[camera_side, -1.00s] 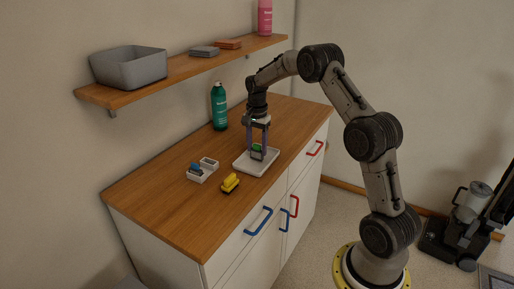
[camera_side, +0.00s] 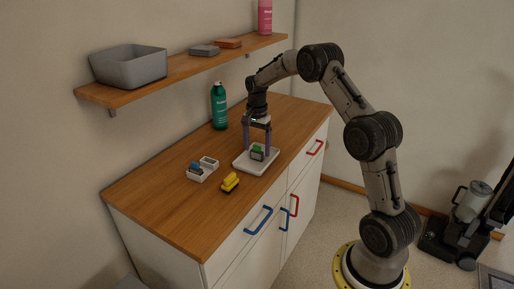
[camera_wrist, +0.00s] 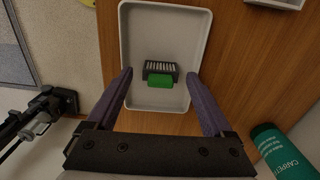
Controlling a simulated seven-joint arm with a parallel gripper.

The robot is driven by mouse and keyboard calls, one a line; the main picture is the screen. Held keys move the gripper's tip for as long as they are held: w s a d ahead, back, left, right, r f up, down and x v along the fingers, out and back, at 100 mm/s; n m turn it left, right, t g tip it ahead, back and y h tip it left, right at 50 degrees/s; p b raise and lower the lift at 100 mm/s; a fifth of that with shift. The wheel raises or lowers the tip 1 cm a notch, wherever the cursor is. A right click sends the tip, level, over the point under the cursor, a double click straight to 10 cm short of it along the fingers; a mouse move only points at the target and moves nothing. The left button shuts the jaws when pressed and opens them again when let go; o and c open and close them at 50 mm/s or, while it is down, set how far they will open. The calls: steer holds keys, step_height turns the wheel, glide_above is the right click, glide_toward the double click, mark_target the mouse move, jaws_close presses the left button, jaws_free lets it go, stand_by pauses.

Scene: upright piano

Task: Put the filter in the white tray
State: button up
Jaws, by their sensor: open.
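The filter, a small dark ribbed block with a green part, lies in the white tray. It shows in the side view (camera_side: 257,153) and in the wrist view (camera_wrist: 160,73). The white tray (camera_side: 243,165) rests on the wooden counter top; its rim and floor also show in the wrist view (camera_wrist: 163,30). My gripper (camera_side: 257,153) is over the tray with its fingers wide apart, one on each side of the filter. In the wrist view my gripper (camera_wrist: 160,75) has clear gaps between both fingers and the filter.
A small white two-part container (camera_side: 202,173) with a blue item and a yellow object (camera_side: 230,182) stand left of the tray. A green bottle (camera_side: 219,106) stands behind. A wall shelf (camera_side: 180,68) holds a grey bin (camera_side: 128,70). The counter's left part is clear.

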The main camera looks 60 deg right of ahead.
mark_target(257, 146)
step_height(257, 146, up, 10)
steer(key=r, duration=0.1)
steer(key=s+a+r+n+t, duration=0.1)
steer(key=s+a+r+n, duration=0.4)
steer(key=a+r, duration=0.4)
steer(key=s+a+r+n+t, duration=0.1)
steer(key=s+a+n+t, duration=0.2)
steer(key=s+a+n, duration=0.85)
steer(key=s+a+f, duration=0.2)
steer(key=s, duration=0.4)
steer(key=s+a+f+n+t, duration=0.1)
steer(key=s+a+f, duration=0.1)
steer(key=s, duration=0.4)
steer(key=shift+a+t, duration=0.3)
steer(key=shift+s+f, duration=0.1)
